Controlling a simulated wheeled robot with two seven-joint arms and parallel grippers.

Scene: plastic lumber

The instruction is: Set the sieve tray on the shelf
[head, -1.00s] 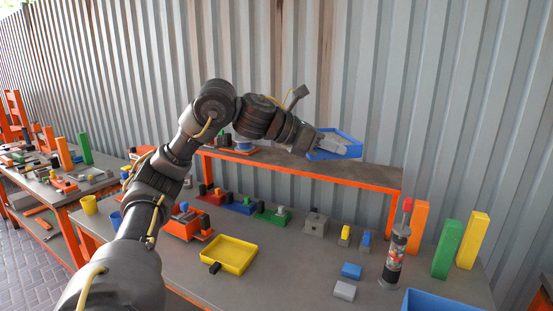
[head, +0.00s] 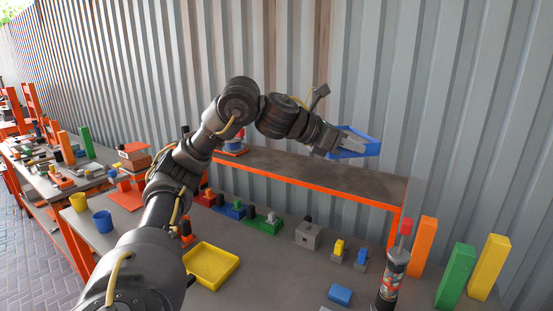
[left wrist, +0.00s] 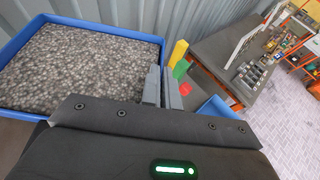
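The blue sieve tray (head: 366,151) is in the air above the right part of the raised shelf (head: 285,167), a dark board with an orange front edge. In the left wrist view the tray (left wrist: 100,28) has a blue rim and a grey speckled inside. My left gripper (head: 347,142) is at the tray's near left side, and its fingers look closed on the rim. The fingers also show in the left wrist view (left wrist: 163,88), close together at the tray's edge. The tray looks slightly tilted in the head view. My right gripper is not in view.
The shelf top under the tray is clear. A corrugated metal wall (head: 450,110) stands behind. On the bench below are a yellow tray (head: 212,264), a red-topped bottle (head: 394,268) and orange, green and yellow upright blocks (head: 489,266) at right.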

